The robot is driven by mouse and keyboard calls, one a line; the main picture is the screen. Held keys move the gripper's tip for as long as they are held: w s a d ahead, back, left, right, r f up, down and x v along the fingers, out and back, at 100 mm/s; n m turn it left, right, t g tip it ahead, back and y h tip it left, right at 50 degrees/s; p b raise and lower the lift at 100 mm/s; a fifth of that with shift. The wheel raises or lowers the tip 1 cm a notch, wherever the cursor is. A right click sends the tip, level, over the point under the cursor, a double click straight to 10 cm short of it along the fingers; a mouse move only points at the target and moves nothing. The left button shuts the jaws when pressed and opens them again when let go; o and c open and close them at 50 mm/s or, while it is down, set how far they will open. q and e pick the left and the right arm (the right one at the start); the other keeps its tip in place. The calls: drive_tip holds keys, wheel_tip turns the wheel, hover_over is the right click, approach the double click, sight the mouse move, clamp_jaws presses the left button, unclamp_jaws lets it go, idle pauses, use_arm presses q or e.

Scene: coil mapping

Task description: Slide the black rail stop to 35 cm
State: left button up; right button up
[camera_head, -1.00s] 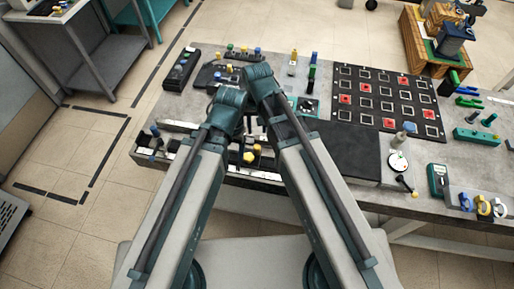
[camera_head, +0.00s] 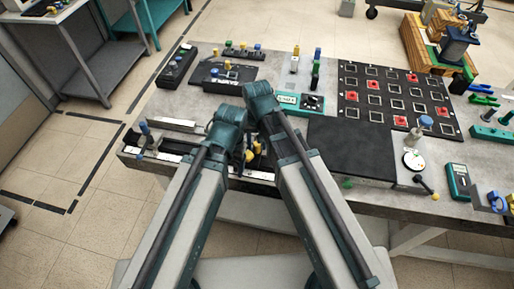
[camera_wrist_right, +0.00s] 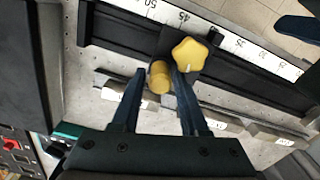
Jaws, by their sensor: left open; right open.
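In the right wrist view a black rail (camera_wrist_right: 125,31) runs beside a white scale (camera_wrist_right: 222,36), numbered 50 and 45 with values falling to the right. A yellow star knob (camera_wrist_right: 188,55) sits over the rail just below the 45 mark; the black stop body under it is mostly hidden. My right gripper (camera_wrist_right: 158,73) is open, with a yellow cylinder (camera_wrist_right: 159,77) between its fingertips. The star knob touches or overlaps the right finger. In the head view the knob (camera_head: 249,155) shows between my arms. My left gripper (camera_head: 222,140) is beside the rail, its fingers mostly hidden.
The rail lies along the table's (camera_head: 165,103) front left edge. Behind it stand a teal box (camera_head: 289,99) and black control boxes (camera_head: 178,64). A black mat (camera_head: 345,148) and a socket board (camera_head: 385,95) lie to the right.

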drive_tip(key=shift+c, duration=0.3)
clamp_jaws()
idle(1.2)
